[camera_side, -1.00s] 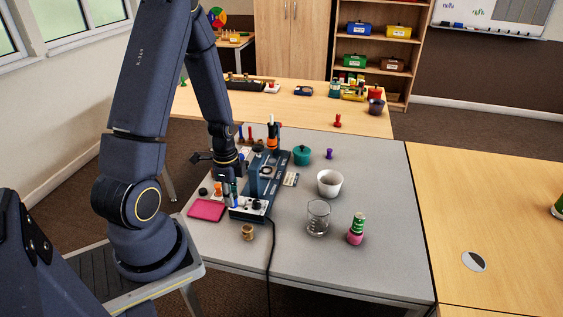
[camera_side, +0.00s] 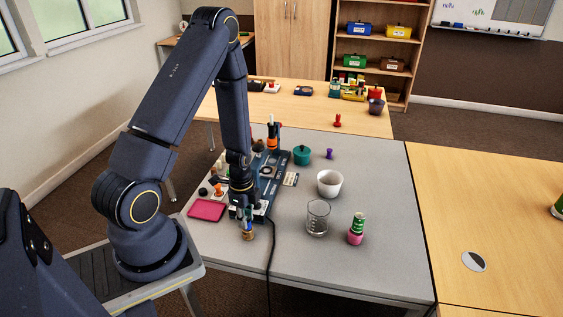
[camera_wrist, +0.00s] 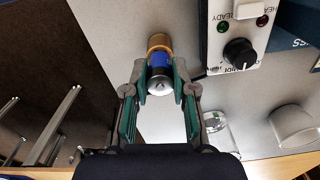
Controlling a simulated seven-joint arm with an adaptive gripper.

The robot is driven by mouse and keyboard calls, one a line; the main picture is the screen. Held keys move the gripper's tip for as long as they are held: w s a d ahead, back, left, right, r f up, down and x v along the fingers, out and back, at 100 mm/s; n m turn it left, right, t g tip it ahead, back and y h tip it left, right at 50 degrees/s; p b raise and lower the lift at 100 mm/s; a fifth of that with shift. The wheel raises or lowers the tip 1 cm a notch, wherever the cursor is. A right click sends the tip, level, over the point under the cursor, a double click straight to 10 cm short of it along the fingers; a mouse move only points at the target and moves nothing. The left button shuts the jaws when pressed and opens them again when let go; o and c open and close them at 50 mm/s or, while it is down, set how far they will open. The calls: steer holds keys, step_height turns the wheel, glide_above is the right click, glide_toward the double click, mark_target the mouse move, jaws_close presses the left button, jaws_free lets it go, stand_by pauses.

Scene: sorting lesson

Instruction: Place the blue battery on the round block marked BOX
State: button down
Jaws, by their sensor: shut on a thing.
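The blue battery (camera_wrist: 161,62), with a blue band and a silver end, is between the fingers of my gripper (camera_wrist: 162,80) in the wrist view. A gold-brown round block (camera_wrist: 159,41) shows just beyond its far end. In the side view my gripper (camera_side: 246,212) is low over the front left of the grey table, right above the gold-brown block (camera_side: 248,236). The battery stands roughly upright, in line with the block. I cannot tell whether they touch. No BOX marking is readable on the block.
A blue-grey device (camera_side: 270,172) with a knob stands close behind my gripper, its black cable (camera_side: 271,250) running off the front edge. A pink pad (camera_side: 207,210) lies left. A glass beaker (camera_side: 318,218), white bowl (camera_side: 330,183) and green battery (camera_side: 358,222) on a pink block (camera_side: 355,238) stand right.

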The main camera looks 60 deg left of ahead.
steer(key=c, duration=0.9)
jaws_free()
steer(key=shift+f, duration=0.1)
steer(key=shift+c, duration=0.2)
steer(key=w+d+r+n+t+y, duration=0.1)
steer(key=d+r+n, duration=0.15)
steer(key=r, duration=1.05)
steer(key=w+d+r+n+t, duration=0.15)
steer(key=d+r, duration=0.25)
steer(key=r, duration=0.8)
steer(key=s+d+r+n+t+h, duration=0.1)
steer(key=s+d+r+n+t, duration=0.2)
steer(key=s+d+r+n, duration=0.3)
step_height(320, 180, up, 4)
steer(key=shift+s+d+r+n, duration=0.15)
steer(key=shift+s+d+n, duration=0.25)
steer(key=shift+s+d, duration=0.25)
steer(key=shift+w+d, duration=0.1)
